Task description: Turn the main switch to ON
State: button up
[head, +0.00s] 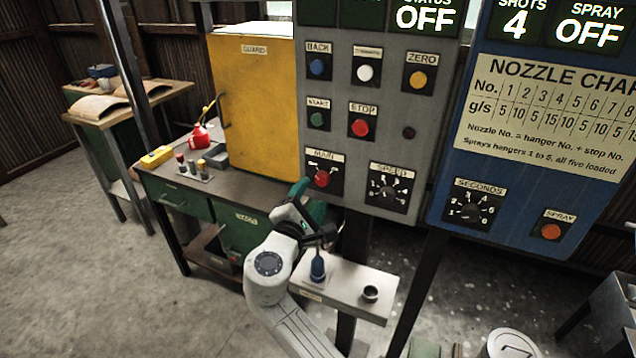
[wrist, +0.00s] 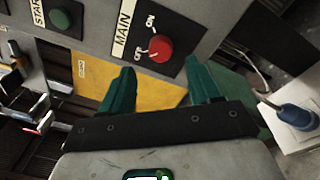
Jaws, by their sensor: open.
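The main switch is a red round knob (head: 322,178) on a black plate labelled MAIN, low on the grey control panel (head: 385,130). In the wrist view the red knob (wrist: 160,47) lies just beyond the fingertips, with ON and OFF marks beside it. My gripper (head: 308,198) is in front of and just below the knob. In the wrist view its two green fingers (wrist: 160,68) are spread apart with nothing between them, apparently not touching the knob. The status display (head: 425,18) above reads OFF.
The speed dial (head: 390,187) is right of the switch, and the green start button (head: 317,118) is above it. A yellow guard (head: 255,110) stands left. A small shelf (head: 345,287) with a blue bottle (head: 317,267) and a cup (head: 370,293) is below my gripper.

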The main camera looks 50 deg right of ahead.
aim_at(321, 182)
jog(key=shift+p+x, duration=0.3)
jog(key=shift+x, duration=2.45)
jog(key=shift+s, duration=0.1)
jog(key=c, duration=1)
jog(key=shift+f, duration=0.1)
jog(key=shift+c, duration=0.2)
